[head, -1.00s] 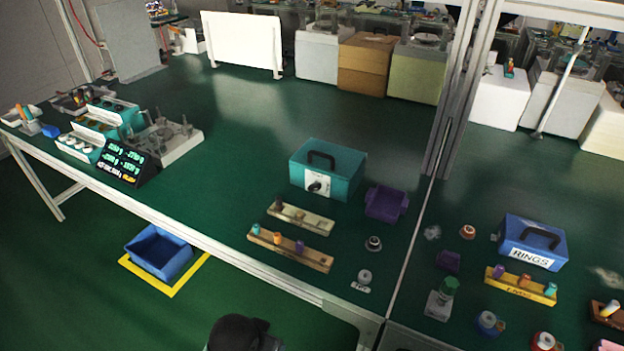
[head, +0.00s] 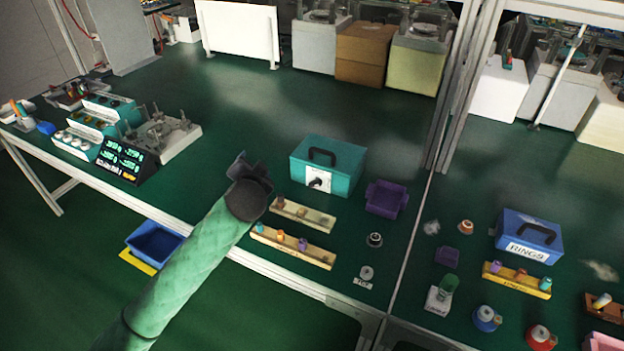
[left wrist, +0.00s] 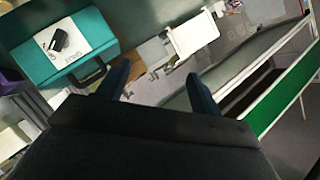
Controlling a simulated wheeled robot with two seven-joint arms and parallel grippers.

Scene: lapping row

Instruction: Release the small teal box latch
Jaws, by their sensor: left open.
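The small teal box (head: 330,163) stands on the green table in the middle of the head view, with a dark handle on its lid. Its front bears a white plate with a dark latch knob (head: 317,182). In the left wrist view the teal box (left wrist: 100,32) is at the upper left, and the latch knob (left wrist: 59,39) shows on its white plate. My left gripper (head: 246,165) is left of the box, above the table, apart from it. Its two fingers (left wrist: 158,92) are spread and empty in the wrist view. My right gripper is not in view.
Two peg strips (head: 293,246) lie in front of the box. A purple bin (head: 387,198) stands to its right, near a small ring piece (head: 374,240). A blue box labelled RINGS (head: 529,236) is farther right. The table behind the teal box is clear.

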